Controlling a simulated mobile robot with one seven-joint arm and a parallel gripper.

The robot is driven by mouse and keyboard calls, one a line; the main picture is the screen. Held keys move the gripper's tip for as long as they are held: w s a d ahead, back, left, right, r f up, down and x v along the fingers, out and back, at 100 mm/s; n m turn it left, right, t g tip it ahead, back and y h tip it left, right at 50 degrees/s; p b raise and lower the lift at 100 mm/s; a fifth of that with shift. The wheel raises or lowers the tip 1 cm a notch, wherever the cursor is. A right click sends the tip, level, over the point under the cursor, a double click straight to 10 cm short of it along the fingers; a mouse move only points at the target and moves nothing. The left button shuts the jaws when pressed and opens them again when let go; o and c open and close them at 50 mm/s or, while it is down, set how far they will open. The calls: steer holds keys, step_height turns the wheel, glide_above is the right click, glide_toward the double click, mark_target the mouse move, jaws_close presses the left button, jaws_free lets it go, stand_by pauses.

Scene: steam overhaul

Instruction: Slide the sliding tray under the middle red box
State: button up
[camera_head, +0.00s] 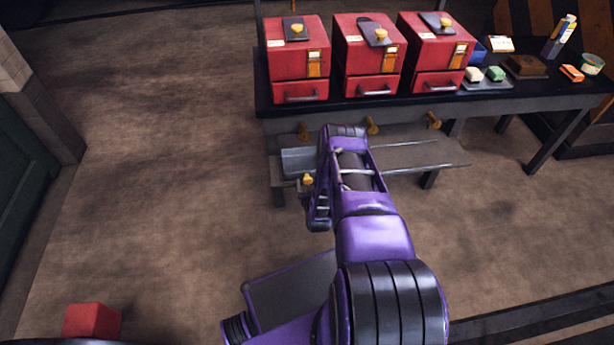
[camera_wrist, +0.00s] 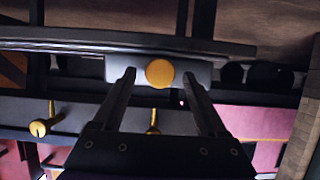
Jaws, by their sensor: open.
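Three red boxes stand in a row on the dark table; the middle red box (camera_head: 367,57) has a drawer handle and a yellow-knobbed plate on top. The grey sliding tray (camera_head: 296,160) sits on the low rail below the tabletop, roughly under the left red box (camera_head: 297,60). Its round yellow knob (camera_head: 307,180) faces the front and also shows in the wrist view (camera_wrist: 160,72). My gripper (camera_wrist: 157,76) is open, with one finger on each side of the knob; I cannot tell whether they touch it. My arm hides part of the tray and rail in the head view.
The rail shelf (camera_head: 428,155) extends clear to the right of my arm, under the right red box (camera_head: 436,53). Small items crowd the table's right end. A red block (camera_head: 91,321) is at lower left.

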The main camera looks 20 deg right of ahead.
steer(key=shift+w+d+f, duration=0.1)
steer(key=shift+w, duration=0.15)
steer(key=shift+c, duration=0.3)
jaws_close()
stand_by(1.2)
